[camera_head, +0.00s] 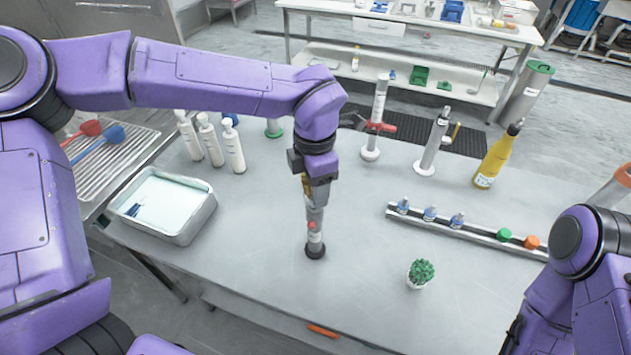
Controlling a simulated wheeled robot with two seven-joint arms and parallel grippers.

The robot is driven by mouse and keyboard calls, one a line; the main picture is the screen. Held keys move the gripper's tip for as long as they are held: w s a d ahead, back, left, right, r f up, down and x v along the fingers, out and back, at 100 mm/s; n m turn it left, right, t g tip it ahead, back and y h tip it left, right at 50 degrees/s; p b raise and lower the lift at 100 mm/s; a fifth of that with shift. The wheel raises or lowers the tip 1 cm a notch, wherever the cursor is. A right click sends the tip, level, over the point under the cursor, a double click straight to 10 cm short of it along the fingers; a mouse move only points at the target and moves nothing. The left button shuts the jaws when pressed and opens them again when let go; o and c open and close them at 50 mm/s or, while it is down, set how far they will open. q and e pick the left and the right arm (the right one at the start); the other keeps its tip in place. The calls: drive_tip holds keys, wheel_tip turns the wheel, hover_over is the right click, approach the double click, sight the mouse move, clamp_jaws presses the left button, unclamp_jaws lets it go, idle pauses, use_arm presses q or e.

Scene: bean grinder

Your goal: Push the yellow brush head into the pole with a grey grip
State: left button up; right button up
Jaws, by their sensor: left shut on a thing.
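My left gripper (312,183) points straight down over the middle of the table and is shut on the top of an upright grey cylinder (316,215). A small yellow-orange patch (307,186) shows beside the fingers; I cannot tell whether it is the brush head. The cylinder has a red mark low down and a round black foot (315,251) at the table top. The gripper hides its upper end. I cannot clearly make out a brush head or a pole with a grey grip. My right arm is at the lower right; its fingers are out of view.
The grey table (270,205) holds a white basin (164,208), white pump bottles (208,140), a tall red-clamped stand (378,110), a grey cylinder (432,147), a yellow bottle (494,160), a rail (470,232) and a potted plant (421,272).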

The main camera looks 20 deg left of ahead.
use_arm(q)
drive_tip(key=shift+f+b, duration=0.3)
drive_tip(key=shift+f, duration=0.45)
drive_tip(key=o, duration=1.3)
wheel_tip(320, 180, up, 10)
drive_tip(key=shift+r+b, duration=0.25)
drive_tip(key=shift+b, duration=0.55)
